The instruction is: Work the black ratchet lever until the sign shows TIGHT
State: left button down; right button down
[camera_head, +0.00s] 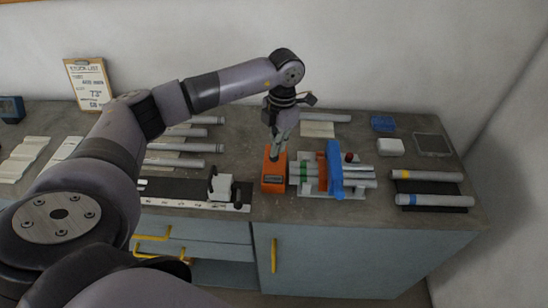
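My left gripper (277,148) points down at the top of an orange block (274,181) on the bench. Its fingers look close together, but at this size I cannot tell if they are shut or hold anything. The block has a small dark display (272,180) on its front; its text is too small to read. I cannot make out the black ratchet lever; the gripper covers the block's top. Right of the block is a jig with grey tubes (358,183), a blue clamp (335,168) and an orange upright (322,172). My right gripper is not in view.
A black-and-white measuring rail (180,201) with a stop lies left of the block. Several grey tubes (185,147) lie behind it. Two tubes rest on a black mat (434,208) at right.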

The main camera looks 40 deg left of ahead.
pick_arm(q)
jog(key=shift+f, duration=0.1)
notch_tip(320, 180, down, 4)
jog(key=b, duration=0.3)
jog(key=shift+w+a, duration=0.1)
jog(key=shift+w+d+r+b, duration=0.15)
jog(key=shift+w+d+r, duration=0.1)
jog(key=shift+w, duration=0.25)
jog(key=shift+w+d+r+b, duration=0.15)
jog(key=shift+w+r, duration=0.1)
jog(key=shift+w, duration=0.25)
jog(key=shift+w+d+r, duration=0.1)
jog(key=shift+w, duration=0.4)
jog(key=shift+s+r, duration=0.1)
jog(key=shift+r, duration=0.4)
notch_tip(320, 180, up, 11)
jog(key=w, duration=0.1)
jog(key=shift+w+d, duration=0.15)
